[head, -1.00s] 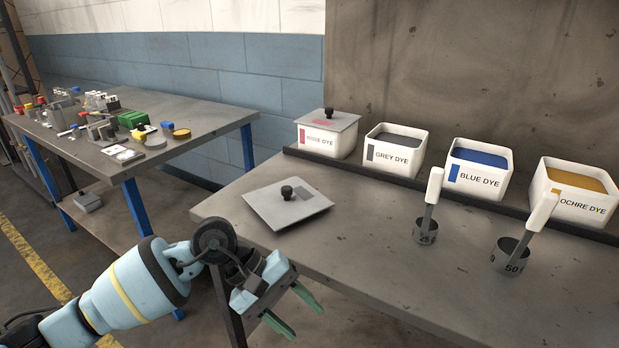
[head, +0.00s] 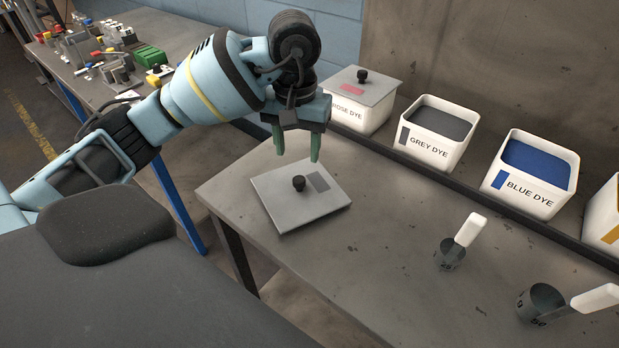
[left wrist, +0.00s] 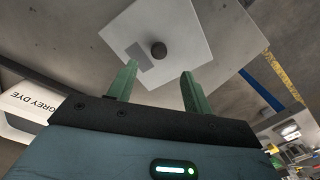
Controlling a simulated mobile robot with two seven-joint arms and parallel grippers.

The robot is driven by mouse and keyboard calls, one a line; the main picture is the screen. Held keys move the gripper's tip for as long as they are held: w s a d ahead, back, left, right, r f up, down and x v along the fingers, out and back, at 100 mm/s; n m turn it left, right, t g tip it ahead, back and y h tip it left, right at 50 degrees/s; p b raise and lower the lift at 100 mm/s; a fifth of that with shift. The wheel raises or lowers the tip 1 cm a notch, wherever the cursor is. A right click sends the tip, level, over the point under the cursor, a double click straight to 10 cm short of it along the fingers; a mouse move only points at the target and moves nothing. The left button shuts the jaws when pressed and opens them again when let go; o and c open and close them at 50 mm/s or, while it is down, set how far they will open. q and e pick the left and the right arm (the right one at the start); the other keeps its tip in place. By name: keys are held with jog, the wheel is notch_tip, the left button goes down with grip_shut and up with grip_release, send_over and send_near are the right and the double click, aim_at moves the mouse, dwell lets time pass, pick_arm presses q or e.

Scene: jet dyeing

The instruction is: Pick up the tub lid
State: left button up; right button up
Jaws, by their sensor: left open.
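The tub lid (head: 284,208) is a flat grey square plate with a round black knob (head: 299,183) and a darker grey patch. It lies flat on the bench near its left end. My left gripper (head: 298,154) is open and empty, above the lid's far edge, with its green fingers pointing down. In the left wrist view the lid (left wrist: 185,65) shows beyond the open fingers (left wrist: 157,85), its knob (left wrist: 158,49) roughly between them and clear of both. My right gripper is not in view.
The rose dye tub (head: 355,115), with a lid on it, the open grey dye tub (head: 430,153) and the blue dye tub (head: 516,200) stand along the back. Two handled cups, one dark (head: 449,255) and another (head: 545,302), stand at right. The bench middle is clear.

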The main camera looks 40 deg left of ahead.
aim_at(299, 179)
pick_arm(q)
jog(key=shift+s+f, duration=0.2)
jog(key=shift+s, duration=0.15)
jog(key=shift+f, duration=0.9)
jog(key=shift+w+f, duration=0.1)
jog(key=shift+f, duration=0.35)
jog(key=f, duration=0.4)
jog(key=shift+w+f+p, duration=0.25)
jog(key=shift+p, duration=0.05)
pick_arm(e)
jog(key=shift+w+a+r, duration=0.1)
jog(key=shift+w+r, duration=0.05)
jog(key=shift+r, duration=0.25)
pick_arm(q)
jog(key=shift+c, duration=0.4)
grip_shut()
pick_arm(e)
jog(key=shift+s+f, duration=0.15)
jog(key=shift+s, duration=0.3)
